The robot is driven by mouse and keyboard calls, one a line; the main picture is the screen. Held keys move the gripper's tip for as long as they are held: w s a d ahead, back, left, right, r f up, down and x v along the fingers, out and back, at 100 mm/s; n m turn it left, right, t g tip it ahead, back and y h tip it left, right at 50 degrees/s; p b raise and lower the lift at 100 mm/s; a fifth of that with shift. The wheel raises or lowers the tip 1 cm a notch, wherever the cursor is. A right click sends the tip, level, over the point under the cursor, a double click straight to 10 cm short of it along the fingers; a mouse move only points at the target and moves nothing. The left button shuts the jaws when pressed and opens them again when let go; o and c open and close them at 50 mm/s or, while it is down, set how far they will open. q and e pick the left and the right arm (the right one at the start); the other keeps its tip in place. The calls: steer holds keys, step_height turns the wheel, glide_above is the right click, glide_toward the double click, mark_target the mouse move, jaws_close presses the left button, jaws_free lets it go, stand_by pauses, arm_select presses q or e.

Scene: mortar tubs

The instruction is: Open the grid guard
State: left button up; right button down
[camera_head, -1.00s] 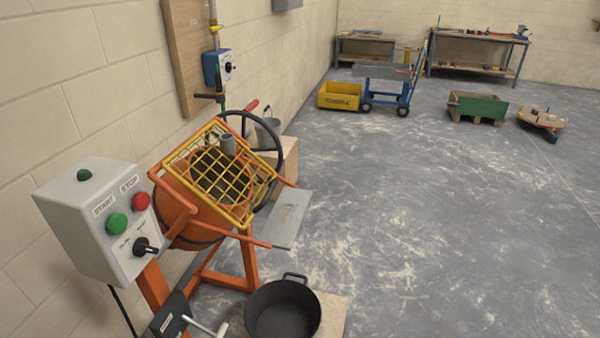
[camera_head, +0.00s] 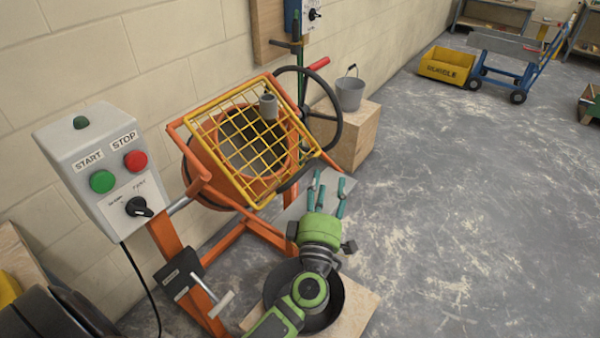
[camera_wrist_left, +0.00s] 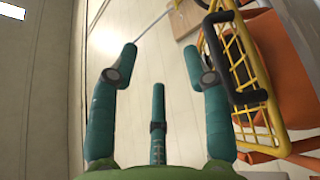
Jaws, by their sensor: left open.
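The yellow grid guard (camera_head: 229,119) lies over the mouth of the orange mixer drum (camera_head: 208,166), closed and tilted towards me. A dark handle (camera_head: 297,177) sits on its lower right edge. My left gripper (camera_head: 326,188) is open and empty, just right of and below that handle. In the left wrist view its teal fingers (camera_wrist_left: 158,62) are spread, with nothing between them. The guard (camera_wrist_left: 238,62) and its black handle (camera_wrist_left: 245,98) show there to the right of the fingers, apart from them. My right gripper is in neither view.
A control box (camera_head: 104,170) with buttons and a switch stands left of the mixer. A black handwheel (camera_head: 339,112) is right of the guard. A black tub (camera_head: 337,302) sits below my arm. A grey bucket (camera_head: 349,94) stands on a wooden block (camera_head: 352,140).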

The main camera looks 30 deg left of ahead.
mark_target(302, 172)
arm_select(q)
steer(key=a+n+g+y, duration=0.1)
steer(key=n+g, duration=0.1)
steer(key=a+n+g+y, duration=0.1)
steer(key=n, duration=0.2)
steer(key=a+n+g+y, duration=0.1)
steer(key=a+n+g, duration=0.1)
steer(key=shift+s+a+f+n+g, duration=0.1)
steer(key=shift+s+f+n+g, duration=0.2)
steer(key=shift+n, duration=0.1)
steer(key=shift+a+f+n+g, duration=0.1)
steer(key=shift+f+n+g, duration=0.2)
steer(key=shift+n+g, duration=0.1)
steer(key=p+x, duration=0.1)
steer(key=x, duration=0.6)
steer(key=shift+s, duration=0.1)
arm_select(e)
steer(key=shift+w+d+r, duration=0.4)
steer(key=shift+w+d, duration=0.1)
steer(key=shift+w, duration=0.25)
arm_select(q)
jaws_close()
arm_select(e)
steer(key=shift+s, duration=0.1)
